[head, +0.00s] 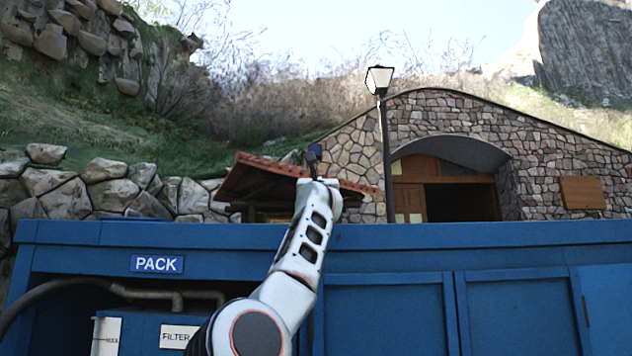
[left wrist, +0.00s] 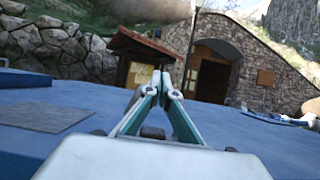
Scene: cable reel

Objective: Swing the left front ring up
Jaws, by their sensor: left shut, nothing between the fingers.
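My left gripper (head: 311,160) is raised above the top edge of the blue cabinet (head: 440,237) in the head view, seen small and from behind its arm. In the left wrist view its two fingers (left wrist: 164,80) meet at the tips, shut with nothing between them. They point over the blue top surface (left wrist: 235,135) toward the stone building. I cannot make out the left front ring in either view. My right gripper is not in view.
The cabinet has a PACK label (head: 157,264) and an open left bay with a FILTER box (head: 140,330) and a dark hose (head: 60,287). In the left wrist view a grey plate (left wrist: 42,116) lies left and a pale object (left wrist: 285,118) right. The space above the top is open.

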